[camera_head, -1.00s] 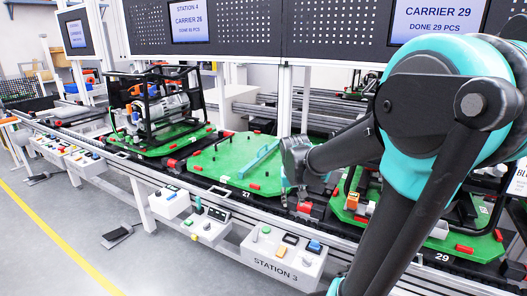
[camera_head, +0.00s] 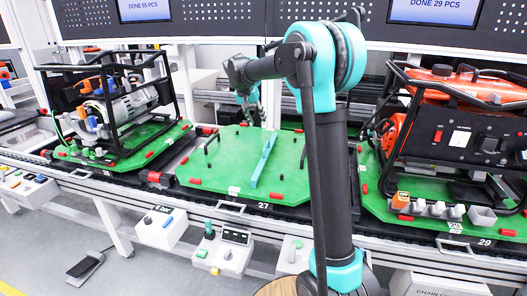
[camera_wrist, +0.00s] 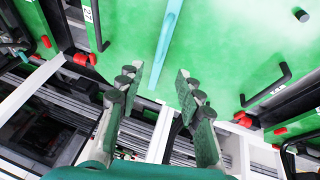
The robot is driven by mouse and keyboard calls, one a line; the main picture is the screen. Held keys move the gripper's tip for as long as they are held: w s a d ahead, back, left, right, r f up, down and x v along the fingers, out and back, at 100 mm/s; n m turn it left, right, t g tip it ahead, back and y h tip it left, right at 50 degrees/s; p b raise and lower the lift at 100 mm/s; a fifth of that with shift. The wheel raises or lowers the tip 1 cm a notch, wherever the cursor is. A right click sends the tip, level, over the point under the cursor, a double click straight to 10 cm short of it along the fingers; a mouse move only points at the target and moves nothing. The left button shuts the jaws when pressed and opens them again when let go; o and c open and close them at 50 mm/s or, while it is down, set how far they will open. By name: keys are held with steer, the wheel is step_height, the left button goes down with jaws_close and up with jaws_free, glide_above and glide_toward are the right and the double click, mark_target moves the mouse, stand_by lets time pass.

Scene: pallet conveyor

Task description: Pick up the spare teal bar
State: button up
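The teal bar (camera_head: 263,160) lies flat on the green top of pallet 27 (camera_head: 215,160), running from the near side toward the far side. It also shows in the wrist view (camera_wrist: 167,40) as a narrow strip at top centre. My gripper (camera_head: 254,118) hangs above the far edge of that pallet, near the bar's far end.
Black handles (camera_head: 211,143) and red blocks stand around pallet 27. A framed engine unit (camera_head: 120,105) sits on the left pallet, and a red generator (camera_head: 455,115) on pallet 29 at right. Control boxes (camera_head: 225,250) line the conveyor's front. Screens hang above.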

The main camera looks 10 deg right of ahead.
glide_toward(267, 144)
steer(key=x, duration=0.5)
steer(key=shift+a, duration=0.25)
steer(key=shift+s+x, duration=0.15)
steer(key=shift+x, duration=1.3)
steer(key=shift+s+x, duration=0.1)
steer(key=shift+x, duration=1.35)
steer(key=shift+f, duration=0.1)
steer(key=shift+c, duration=0.3)
jaws_close()
